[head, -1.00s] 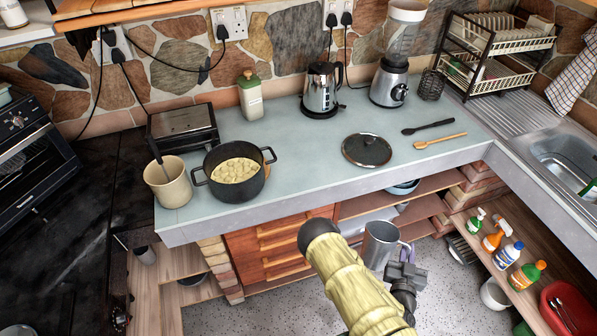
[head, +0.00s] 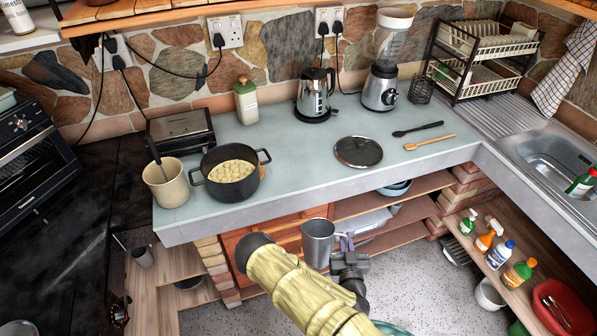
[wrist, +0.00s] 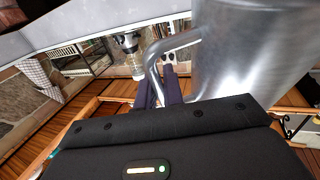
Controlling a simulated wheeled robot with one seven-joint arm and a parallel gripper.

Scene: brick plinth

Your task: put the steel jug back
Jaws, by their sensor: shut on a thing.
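The steel jug (head: 317,241) is held in front of the counter, below the worktop edge, near the wooden drawers. It looks roughly upright in the head view. My gripper (head: 344,243) is shut on its handle, at the jug's right side. In the wrist view the jug's shiny body (wrist: 245,50) fills the upper right, and my gripper's two dark fingers (wrist: 160,92) close around the handle (wrist: 154,60). My yellow arm hides part of the drawers and floor.
The grey worktop (head: 290,160) holds a black pot (head: 230,172), a glass lid (head: 358,152), two spoons, a kettle (head: 315,95) and a blender (head: 385,85). A utensil crock (head: 166,182) stands at the left end. Open shelves (head: 395,207) lie under the counter. The worktop centre is clear.

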